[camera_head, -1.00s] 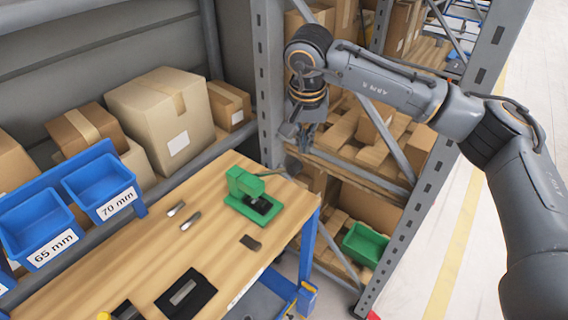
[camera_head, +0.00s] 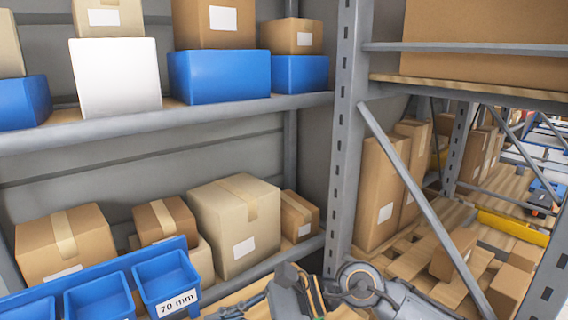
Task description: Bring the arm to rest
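My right arm (camera_head: 362,284) shows at the bottom edge, right of centre, with a round grey joint and an orange ring. A grey part at its left end, possibly the gripper, is cut off by the lower edge. I cannot make out fingertips or whether they are open. Nothing held is visible. My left arm and gripper are out of view.
A grey shelf on the left holds blue bins (camera_head: 220,76) and brown boxes (camera_head: 236,225). Blue tubs (camera_head: 165,278), one labelled 70 mm, stand below. A grey rack post (camera_head: 346,140) and a diagonal brace (camera_head: 420,200) stand close behind my arm.

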